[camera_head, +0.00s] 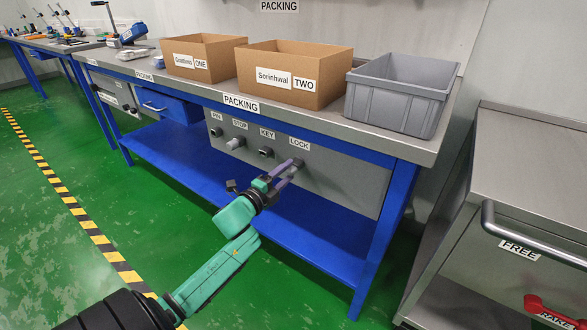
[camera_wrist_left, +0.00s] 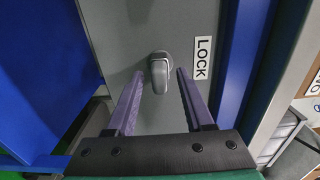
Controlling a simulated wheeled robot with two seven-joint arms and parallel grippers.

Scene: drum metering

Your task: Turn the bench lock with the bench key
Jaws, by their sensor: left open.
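The bench lock position is on the grey front panel of the packing bench, under a LOCK label (camera_head: 299,144). A grey piece with a round head and a short grip (camera_wrist_left: 160,72) sits there in the left wrist view; I cannot tell whether it is the bench key or part of the lock. My left gripper (camera_head: 289,172) is in front of the panel at the lock. Its two purple fingers are open, one on each side of the grey piece, with gaps visible. A dark round fitting (camera_head: 265,152) is under the KEY label. My right gripper is not in view.
Two cardboard boxes (camera_head: 205,62) (camera_head: 278,98) and a grey crate (camera_head: 395,108) stand on the bench top. A knob (camera_head: 235,143) is under the STOP label. A blue bench leg (camera_head: 384,230) is right of the lock. A metal cart (camera_head: 520,185) stands at right.

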